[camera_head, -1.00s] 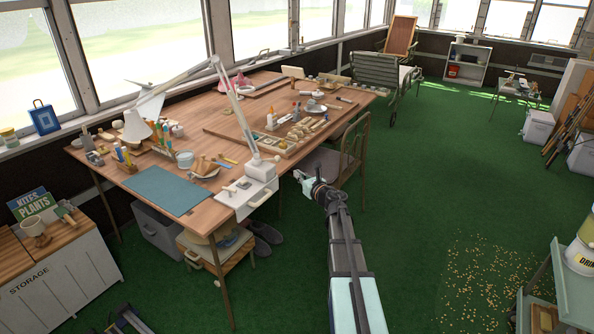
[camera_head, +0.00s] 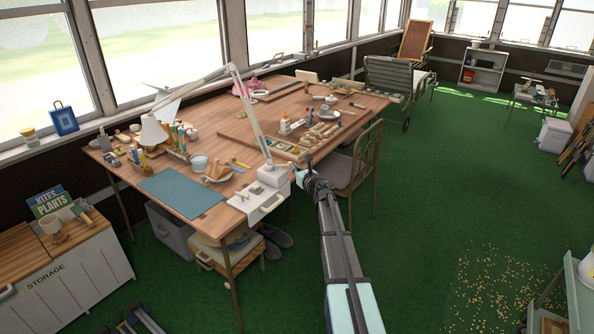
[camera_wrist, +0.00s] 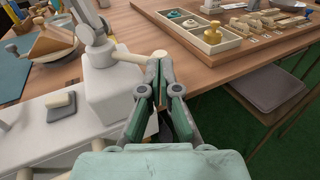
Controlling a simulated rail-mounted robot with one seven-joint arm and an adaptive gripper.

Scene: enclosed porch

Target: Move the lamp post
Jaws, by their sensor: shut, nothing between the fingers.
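The lamp post (camera_head: 247,115) is a thin pale jointed arm. In the wrist view, the lower post (camera_wrist: 92,22) stands on the base (camera_wrist: 112,90), and a cream rod with a round end (camera_wrist: 132,57) sticks out to the right. My gripper (camera_head: 298,171) is right of the base. In the wrist view, my fingertips (camera_wrist: 157,64) are together at the rod's round end, with nothing between them. I cannot tell whether they touch it.
The wooden table (camera_head: 215,208) carries a blue mat (camera_head: 182,192), a bowl (camera_wrist: 52,40), and a divided tray (camera_wrist: 236,42) close to my gripper. A chair (camera_head: 352,168) stands to the right. Green floor (camera_head: 430,190) is open farther right.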

